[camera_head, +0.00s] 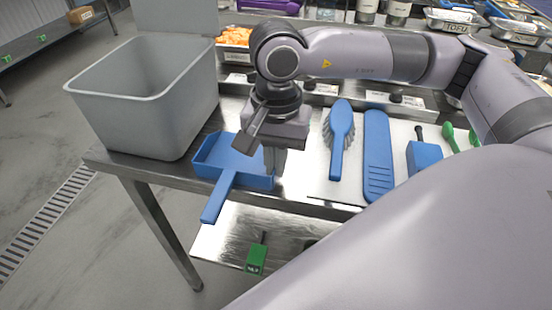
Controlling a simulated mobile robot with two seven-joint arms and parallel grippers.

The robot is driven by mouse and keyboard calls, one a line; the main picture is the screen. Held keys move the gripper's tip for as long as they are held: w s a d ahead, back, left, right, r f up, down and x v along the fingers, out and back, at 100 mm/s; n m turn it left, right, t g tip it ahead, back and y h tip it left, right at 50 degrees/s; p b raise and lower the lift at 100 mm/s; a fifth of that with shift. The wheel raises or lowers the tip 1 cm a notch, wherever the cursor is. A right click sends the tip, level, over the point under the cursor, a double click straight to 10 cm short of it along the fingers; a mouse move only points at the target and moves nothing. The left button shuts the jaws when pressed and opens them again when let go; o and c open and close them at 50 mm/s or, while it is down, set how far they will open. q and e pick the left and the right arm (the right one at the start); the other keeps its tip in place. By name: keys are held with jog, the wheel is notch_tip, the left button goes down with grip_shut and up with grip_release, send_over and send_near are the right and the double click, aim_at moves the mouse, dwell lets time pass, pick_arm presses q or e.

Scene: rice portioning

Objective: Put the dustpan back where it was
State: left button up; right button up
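The blue dustpan (213,161) lies at the table's front left edge, beside the grey bin. Its handle (218,198) points toward me and sticks out past the edge. My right gripper (276,172) points down at the dustpan's right side, its fingertips close to the pan's right wall. I cannot tell whether the fingers touch or grip that wall, or how far apart they are. The wrist hides part of the pan. My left gripper is not in view.
A grey bin (140,105) stands left of the dustpan. A blue brush (341,122), a long blue tool (377,150) and a blue scoop-like item (424,157) lie to the right on a white mat (320,185). Food containers line the back. A lower shelf (215,243) holds a green-tagged item.

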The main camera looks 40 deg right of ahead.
jog(key=o, duration=0.3)
notch_tip(320, 180, up, 12)
jog(key=p, duration=0.1)
jog(key=shift+r, duration=0.2)
dwell(0.7)
